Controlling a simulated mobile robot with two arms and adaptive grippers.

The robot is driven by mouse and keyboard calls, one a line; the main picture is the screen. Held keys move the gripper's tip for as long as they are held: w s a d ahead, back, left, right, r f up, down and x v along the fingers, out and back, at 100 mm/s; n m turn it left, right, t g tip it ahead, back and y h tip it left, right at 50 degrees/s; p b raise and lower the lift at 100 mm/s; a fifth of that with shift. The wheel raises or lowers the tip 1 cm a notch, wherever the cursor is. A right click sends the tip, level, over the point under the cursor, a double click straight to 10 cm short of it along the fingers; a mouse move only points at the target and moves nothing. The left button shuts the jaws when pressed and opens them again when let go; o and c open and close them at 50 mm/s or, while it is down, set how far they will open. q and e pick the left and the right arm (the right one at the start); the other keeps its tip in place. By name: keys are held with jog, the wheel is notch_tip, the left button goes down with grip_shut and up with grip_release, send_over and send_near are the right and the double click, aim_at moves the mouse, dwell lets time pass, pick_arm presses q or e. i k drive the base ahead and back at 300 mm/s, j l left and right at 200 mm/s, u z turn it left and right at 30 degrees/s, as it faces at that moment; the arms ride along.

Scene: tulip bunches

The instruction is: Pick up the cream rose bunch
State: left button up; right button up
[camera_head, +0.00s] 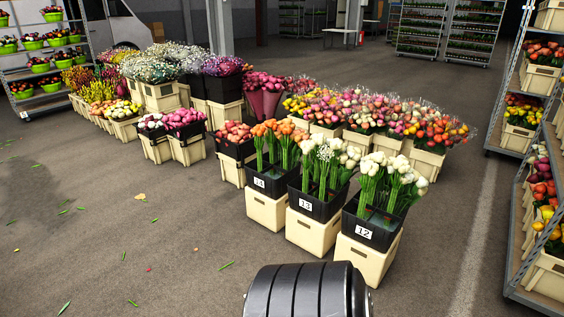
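Cream-white flower bunches (400,168) with long green stems stand upright in the black bucket labelled 12 (370,234), at the front right of the row. More cream-white bunches (330,150) stand in the black bucket labelled 13 (318,209), just left of it. I cannot tell from here which of these are roses. Each black bucket sits on a cream crate. Neither of my grippers is in view.
Orange flowers (280,130) stand in another black bucket (270,185) to the left. Pink and mixed bunches in crates (428,163) fill the space behind. A rack (530,230) stands at the right edge. The floor (120,230) at the left is open, with scattered leaves.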

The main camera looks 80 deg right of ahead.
aim_at(307, 147)
jog(key=z, duration=2.75)
jog(key=i+j, duration=0.15)
jog(key=i, duration=0.65)
jog(key=i+j, duration=0.15)
jog(key=i, duration=0.65)
